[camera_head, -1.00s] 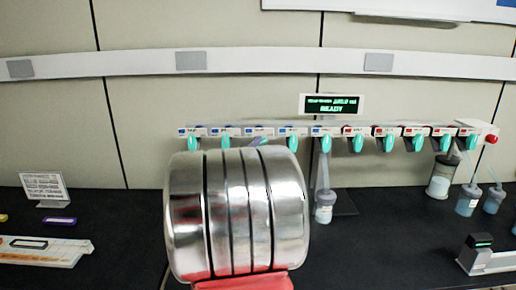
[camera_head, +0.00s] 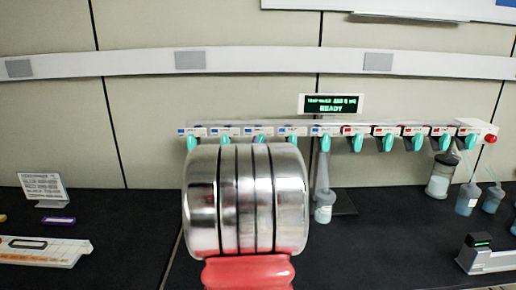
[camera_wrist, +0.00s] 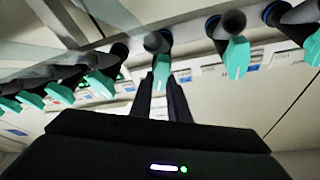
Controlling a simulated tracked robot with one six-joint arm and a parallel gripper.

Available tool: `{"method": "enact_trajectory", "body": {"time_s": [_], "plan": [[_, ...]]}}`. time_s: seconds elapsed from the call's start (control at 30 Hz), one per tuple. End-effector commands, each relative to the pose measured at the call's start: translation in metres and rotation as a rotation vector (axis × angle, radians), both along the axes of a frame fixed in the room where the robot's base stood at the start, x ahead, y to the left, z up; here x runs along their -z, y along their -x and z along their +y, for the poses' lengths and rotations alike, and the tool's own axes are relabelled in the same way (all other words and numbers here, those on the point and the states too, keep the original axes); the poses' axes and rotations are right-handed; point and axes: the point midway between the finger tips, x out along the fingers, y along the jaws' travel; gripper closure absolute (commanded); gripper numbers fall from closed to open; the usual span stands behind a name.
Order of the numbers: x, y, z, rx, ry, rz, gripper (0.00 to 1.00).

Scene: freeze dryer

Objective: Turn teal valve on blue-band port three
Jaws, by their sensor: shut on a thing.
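The row of ports (camera_head: 340,129) has blue-banded labels on its left part and red on its right, with teal valves hanging below. The third blue-band port's teal valve (camera_head: 259,138) shows just above my silver arm link in the head view, its lower part hidden. In the wrist view, my gripper (camera_wrist: 162,84) is shut on a teal valve (camera_wrist: 161,70), the fingers at its lower end. Another teal valve (camera_wrist: 235,58) hangs to its right, and several more are to its left. My gripper is hidden in the head view.
A lit display (camera_head: 331,104) above the row reads READY. A small sign (camera_head: 43,187) stands at left. The black bench between is mostly clear.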

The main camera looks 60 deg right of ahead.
Motion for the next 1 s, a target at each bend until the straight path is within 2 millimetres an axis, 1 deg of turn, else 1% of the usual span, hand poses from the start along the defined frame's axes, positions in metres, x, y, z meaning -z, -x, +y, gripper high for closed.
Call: {"method": "enact_trajectory", "body": {"time_s": [0.03, 0.1, 1.0], "plan": [[0.0049, 0.0057, -0.0031, 0.012, 0.009, 0.04, 1.0], [0.005, 0.0063, -0.0033, 0.012, 0.04, 0.1, 1.0], [0.0045, 0.0081, -0.0043, 0.01, 0.422, 0.864, 1.0]]}}
